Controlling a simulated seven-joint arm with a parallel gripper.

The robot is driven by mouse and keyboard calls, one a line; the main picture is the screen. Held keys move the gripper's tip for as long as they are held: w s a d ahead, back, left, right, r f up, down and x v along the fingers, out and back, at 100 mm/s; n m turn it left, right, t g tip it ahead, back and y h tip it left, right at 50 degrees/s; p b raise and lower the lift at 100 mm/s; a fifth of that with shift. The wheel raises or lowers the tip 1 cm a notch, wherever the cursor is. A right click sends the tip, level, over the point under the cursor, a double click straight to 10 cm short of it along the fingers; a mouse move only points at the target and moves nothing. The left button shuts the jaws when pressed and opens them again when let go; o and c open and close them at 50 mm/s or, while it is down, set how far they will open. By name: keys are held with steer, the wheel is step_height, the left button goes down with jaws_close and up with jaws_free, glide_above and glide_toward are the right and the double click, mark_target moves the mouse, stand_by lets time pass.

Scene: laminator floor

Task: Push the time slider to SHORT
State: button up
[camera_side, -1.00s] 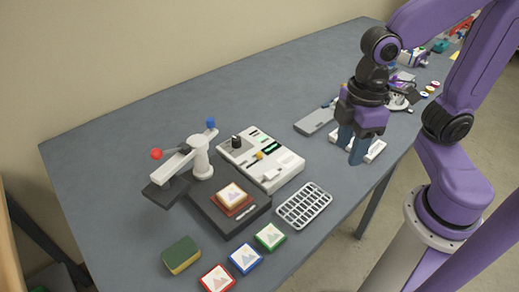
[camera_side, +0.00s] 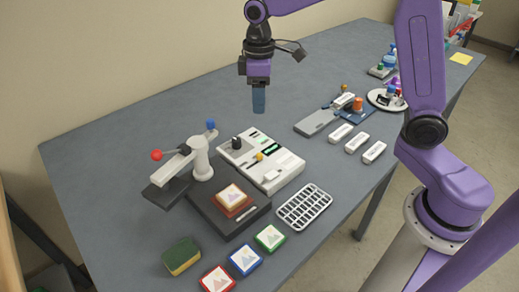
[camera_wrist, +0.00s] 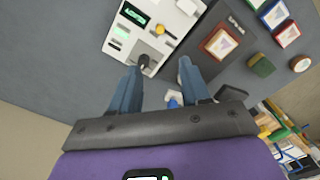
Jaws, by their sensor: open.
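The white control box (camera_side: 285,163) lies on the grey table. It carries a black knob (camera_side: 236,142) on a grey patch, a yellow knob (camera_side: 259,156), green markings and a pale block at its front. I cannot tell which part is the time slider or read the labels. In the wrist view the box (camera_wrist: 178,50) is at the top, with the black knob (camera_wrist: 144,61) between my fingers in the picture and the yellow knob (camera_wrist: 159,29) above it. My gripper (camera_side: 259,108) is open and empty, raised above the table near the box's back edge. It also shows in the wrist view (camera_wrist: 159,72).
A dark base with a framed picture (camera_side: 230,198), a white rack (camera_side: 304,206) and several coloured tiles lie in front. White blocks (camera_side: 357,142) and a grey slab (camera_side: 316,121) lie right.

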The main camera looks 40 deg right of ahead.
mark_target(259, 154)
step_height(259, 154, down, 17)
stand_by(0.5)
jaws_close()
